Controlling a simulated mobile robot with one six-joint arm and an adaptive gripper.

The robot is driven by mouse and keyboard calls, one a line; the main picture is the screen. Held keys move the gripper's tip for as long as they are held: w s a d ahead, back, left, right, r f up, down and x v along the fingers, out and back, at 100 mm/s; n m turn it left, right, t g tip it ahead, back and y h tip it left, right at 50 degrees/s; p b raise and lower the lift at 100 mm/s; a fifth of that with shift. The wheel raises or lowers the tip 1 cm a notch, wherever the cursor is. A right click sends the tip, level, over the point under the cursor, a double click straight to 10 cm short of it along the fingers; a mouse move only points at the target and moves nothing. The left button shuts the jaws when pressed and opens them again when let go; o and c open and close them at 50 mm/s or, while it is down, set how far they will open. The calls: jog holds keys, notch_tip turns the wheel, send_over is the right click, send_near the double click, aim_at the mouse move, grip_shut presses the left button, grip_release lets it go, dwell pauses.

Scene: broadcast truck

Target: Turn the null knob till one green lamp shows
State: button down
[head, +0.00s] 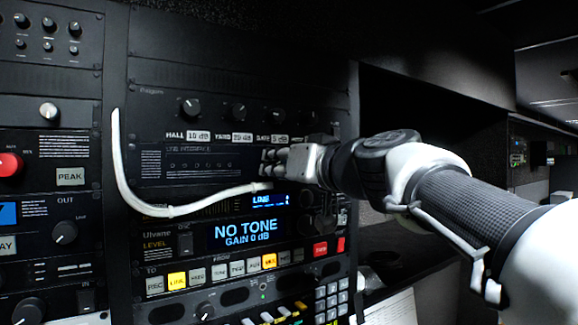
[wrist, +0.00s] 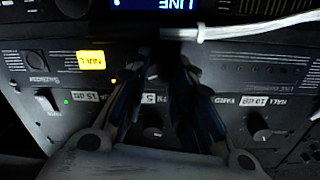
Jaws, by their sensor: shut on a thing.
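In the wrist view, which is upside down, the two dark fingers of my gripper (wrist: 160,82) reach the rack panel. They are closed on a dark knob, which they mostly hide. A yellow label reading NULL (wrist: 91,60) sits just left of the fingers, so I take this knob as the null knob. A small green light (wrist: 67,102) shows left of the 15 dB label, beside a switch. Other null lamps cannot be made out. In the head view my gripper (head: 270,161) is against the panel and covers that part of it.
A white cable (head: 160,210) loops across the panel just below my gripper. Level knobs (head: 190,107) with dB labels line the row above. A blue display (head: 242,232) reads NO TONE, GAIN 0 dB. Lit yellow buttons (head: 177,280) and a red button (head: 320,249) lie below.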

jog(key=m, duration=0.9)
jog(key=shift+m, duration=0.3)
dwell(0.4)
jog(key=c, duration=1.3)
grip_release()
jog(key=shift+c, duration=0.2)
jog(key=shift+s+d, duration=0.1)
jog(key=v, duration=1.2)
jog(key=shift+r, duration=0.2)
